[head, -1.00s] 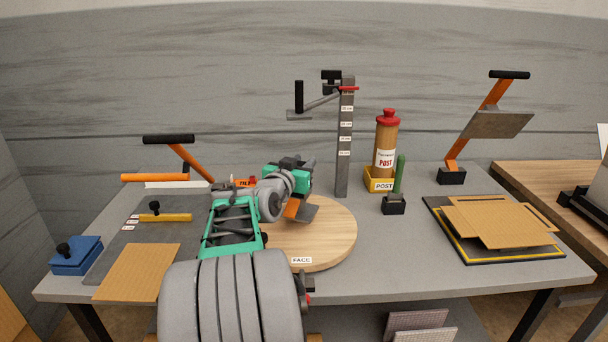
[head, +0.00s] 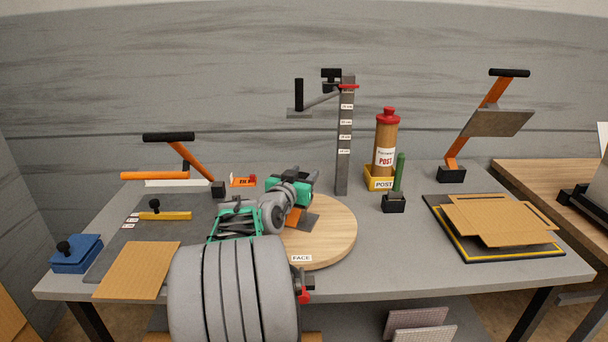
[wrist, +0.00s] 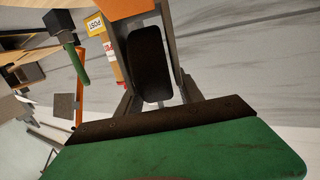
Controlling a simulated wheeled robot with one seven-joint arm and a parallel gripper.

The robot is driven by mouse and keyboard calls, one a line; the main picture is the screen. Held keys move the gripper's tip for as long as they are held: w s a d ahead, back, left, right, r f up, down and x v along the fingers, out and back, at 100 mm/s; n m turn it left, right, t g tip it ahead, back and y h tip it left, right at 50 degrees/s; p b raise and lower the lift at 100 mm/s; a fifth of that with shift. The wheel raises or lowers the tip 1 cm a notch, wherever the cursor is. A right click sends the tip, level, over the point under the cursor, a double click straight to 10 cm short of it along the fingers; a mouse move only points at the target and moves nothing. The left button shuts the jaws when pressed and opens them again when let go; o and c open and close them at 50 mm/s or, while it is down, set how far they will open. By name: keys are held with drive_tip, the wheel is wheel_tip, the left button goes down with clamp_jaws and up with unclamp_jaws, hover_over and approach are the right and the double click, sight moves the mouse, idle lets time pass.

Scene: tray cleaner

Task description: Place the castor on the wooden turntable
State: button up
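The castor (head: 294,216) shows in the head view as an orange piece with a dark grey plate at its lower side, under my gripper (head: 298,197). In the wrist view the castor (wrist: 151,64) shows a black wheel and an orange part between grey finger parts. My gripper appears closed around it. The round wooden turntable (head: 338,236), labelled FACE at its front, lies directly below. The castor's plate is very near or touching the turntable's top; I cannot tell which. My arm hides the turntable's left part.
A grey post with a crank (head: 342,150) stands behind the turntable. A red-capped POST bottle (head: 386,145) and a green peg (head: 398,175) are to its right. An orange-handled lever (head: 155,177) and a brown sheet (head: 138,270) are left. Stacked boards (head: 492,222) lie right.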

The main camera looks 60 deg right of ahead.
drive_tip(key=shift+o, duration=0.5)
drive_tip(key=shift+r, duration=0.15)
drive_tip(key=a+r+b, duration=0.1)
drive_tip(key=a, duration=1.1)
drive_tip(key=w+a+f+n+t+y, duration=0.1)
drive_tip(key=w+a+f+n+y, duration=0.1)
drive_tip(key=a, duration=0.4)
drive_tip(key=w+a+f+n+t+y, duration=0.1)
drive_tip(key=w+a+f+n+y, duration=0.1)
drive_tip(key=w+a+f+y, duration=0.2)
drive_tip(key=w+a+f+n+t+y, duration=0.2)
drive_tip(key=w+a+f, duration=0.4)
drive_tip(key=a, duration=0.3)
drive_tip(key=shift+a+f+n+y, duration=0.35)
drive_tip(key=shift+f+n+y, duration=0.25)
drive_tip(key=shift+f, duration=0.2)
drive_tip(key=s+a+f+n+g+y, duration=0.1)
drive_tip(key=s+a+f+n+y, duration=0.1)
drive_tip(key=a, duration=0.7)
drive_tip(key=s+a+f+n+g+y, duration=0.1)
drive_tip(key=s+a+f+n+y, duration=0.2)
drive_tip(key=a, duration=0.5)
drive_tip(key=s+a+f+n+g+y, duration=0.1)
drive_tip(key=s+a+f+n+y, duration=0.1)
drive_tip(key=a+n, duration=0.3)
drive_tip(key=s+a+y, duration=0.1)
drive_tip(key=a, duration=0.3)
drive_tip(key=shift+a+f+g, duration=0.3)
drive_tip(key=shift+f, duration=0.1)
drive_tip(key=shift+d, duration=0.1)
